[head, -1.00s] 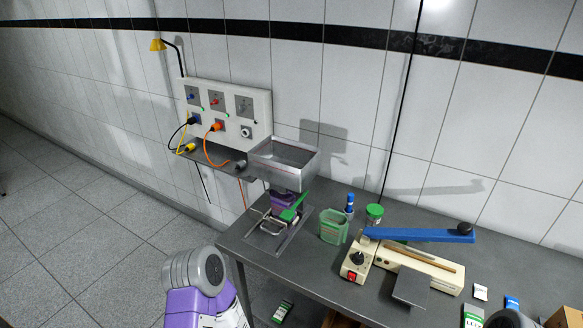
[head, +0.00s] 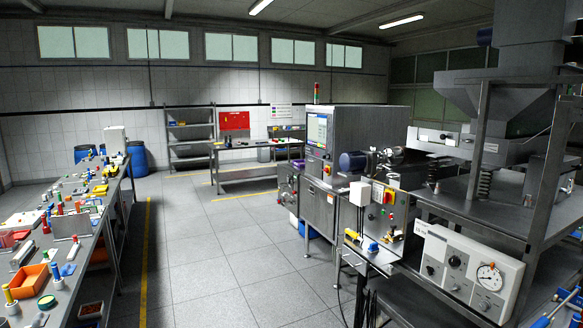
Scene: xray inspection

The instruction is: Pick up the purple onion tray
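I cannot make out a purple onion tray for certain in the head view. A small purple patch (head: 286,186) shows at the left end of the grey inspection machine (head: 360,130), too small and far to identify. Neither of my grippers is in view.
A long bench (head: 112,212) full of tools and small parts runs along the left, with an orange bin (head: 28,282) near its front. Metal equipment with a gauge panel (head: 468,268) fills the right. A table (head: 230,150) stands at the back. The tiled floor (head: 215,250) between is clear.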

